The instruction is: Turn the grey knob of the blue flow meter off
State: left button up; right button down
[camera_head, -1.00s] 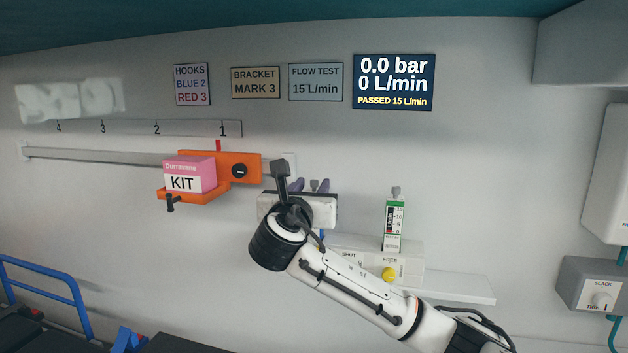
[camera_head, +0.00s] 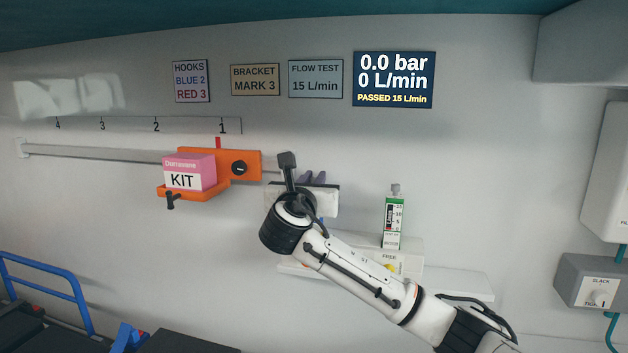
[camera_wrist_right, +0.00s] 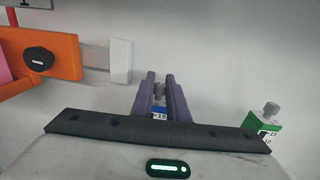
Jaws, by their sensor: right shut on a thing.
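The blue flow meter (camera_wrist_right: 159,113) shows in the right wrist view as a small blue strip and a "15" scale mark; my gripper hides most of it. Its grey knob (camera_wrist_right: 160,91) sits between the purple fingers of my right gripper (camera_wrist_right: 161,78), which is shut on it. In the head view my right gripper (camera_head: 312,178) is at the wall, and its arm covers the blue meter and its knob. The wall display (camera_head: 394,79) reads 0.0 bar, 0 L/min, PASSED 15 L/min. My left gripper is not in view.
A green flow meter (camera_head: 393,220) with its own grey knob stands close to the right. An orange bracket (camera_head: 240,165) with a black knob holds a pink kit box (camera_head: 188,172) on the left. A white shelf (camera_head: 455,284) runs below.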

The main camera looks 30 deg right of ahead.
jog(key=shift+n+t+y, duration=0.3)
jog(key=shift+y, duration=0.1)
jog(key=n+t+y, duration=0.1)
jog(key=n+y, duration=0.1)
jog(key=n+t+y, duration=0.2)
jog(key=y, duration=0.1)
jog(key=shift+d+y, duration=0.15)
jog(key=shift+y, duration=0.15)
jog(key=shift+n+t+y, duration=0.8)
jog(key=shift+n+y, duration=1.2)
jog(key=shift+y, duration=1.2)
jog(key=c, duration=1.7)
grip_release()
